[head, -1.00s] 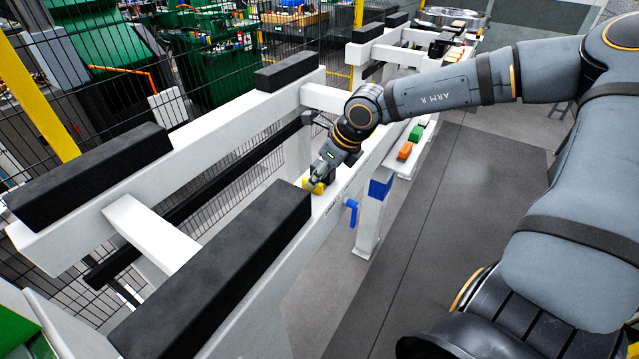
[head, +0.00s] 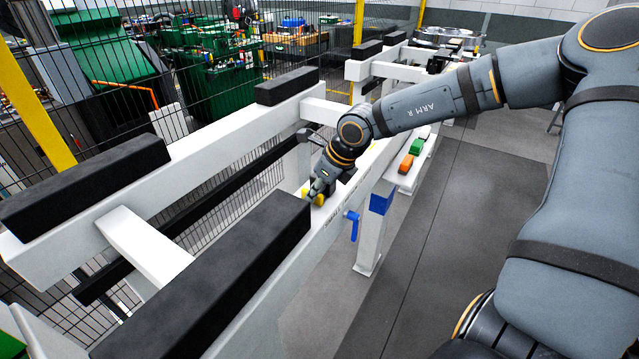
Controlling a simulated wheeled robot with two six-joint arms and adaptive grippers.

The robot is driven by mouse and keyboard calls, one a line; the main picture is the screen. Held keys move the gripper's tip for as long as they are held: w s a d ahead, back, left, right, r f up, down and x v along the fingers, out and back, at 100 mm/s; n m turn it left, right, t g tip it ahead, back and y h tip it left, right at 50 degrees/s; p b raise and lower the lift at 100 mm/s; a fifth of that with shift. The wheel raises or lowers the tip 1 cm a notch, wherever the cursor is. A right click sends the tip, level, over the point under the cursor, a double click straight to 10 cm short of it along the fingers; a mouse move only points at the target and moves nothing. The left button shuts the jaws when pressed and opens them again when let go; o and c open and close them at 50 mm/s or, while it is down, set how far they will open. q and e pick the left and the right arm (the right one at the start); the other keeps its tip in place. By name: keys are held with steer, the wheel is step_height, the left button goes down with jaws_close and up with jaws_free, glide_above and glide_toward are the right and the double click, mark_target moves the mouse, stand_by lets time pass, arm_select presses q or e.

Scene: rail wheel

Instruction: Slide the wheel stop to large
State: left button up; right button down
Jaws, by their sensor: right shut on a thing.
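The wheel stop is a small yellow piece (head: 319,200) on the white near rail (head: 345,203), just beyond the end of the long black pad. My right gripper (head: 316,192) reaches down from the right and is shut on the yellow piece, partly hiding it. A blue handle (head: 353,226) sticks out of the rail's right side, close to the gripper. Markings on the rail's side are too small to read. My left gripper is out of view.
Long black pads (head: 225,275) lie on the white rails. Orange and green blocks (head: 407,162) sit on a ledge beyond the handle. A wire fence and green bins (head: 215,88) stand at the back left. The grey floor at right is open.

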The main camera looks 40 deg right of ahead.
steer(key=shift+d, duration=0.1)
steer(key=shift+w+d, duration=0.4)
steer(key=shift+d, duration=0.5)
steer(key=shift+w+d, duration=0.35)
steer(key=shift+d, duration=0.6)
steer(key=shift+w+d+b, duration=0.2)
steer(key=shift+w+d, duration=0.2)
steer(key=shift+d, duration=0.5)
steer(key=shift+w+d+b, duration=0.15)
steer(key=shift+w+d, duration=0.25)
steer(key=shift+d, duration=0.55)
steer(key=shift+w+d+b, duration=0.3)
steer(key=shift+w+d, duration=0.1)
steer(key=shift+d, duration=0.5)
steer(key=shift+w+d+b, duration=0.3)
steer(key=shift+w+d, duration=0.05)
steer(key=shift+d, duration=0.6)
